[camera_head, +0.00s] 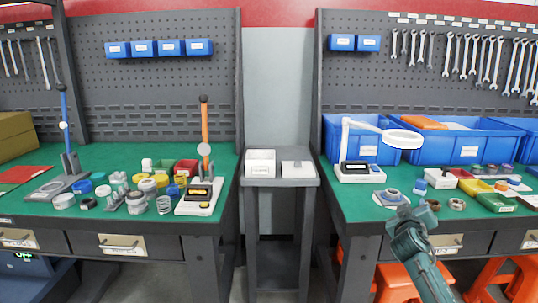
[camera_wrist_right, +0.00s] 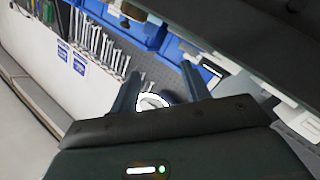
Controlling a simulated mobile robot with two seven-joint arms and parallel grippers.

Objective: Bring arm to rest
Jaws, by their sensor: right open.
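My right gripper (camera_head: 415,210) is at the front edge of the right green bench (camera_head: 352,194), its arm coming up from the bottom right. Its jaws are open and nothing is held in them. In the right wrist view the two fingers (camera_wrist_right: 160,85) stand apart, with a white curved shape (camera_wrist_right: 152,102) seen between them; I cannot tell what it is. A small grey-blue round part (camera_head: 393,194) lies on the bench just left of the gripper. My left gripper is not in view.
A white ring lamp (camera_head: 402,138) stands behind the gripper, before blue bins (camera_head: 455,147). Small parts and coloured trays (camera_head: 478,187) lie to the right. Orange stools (camera_head: 398,281) stand below. A grey stand (camera_head: 295,182) fills the gap between benches. The left bench holds many parts.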

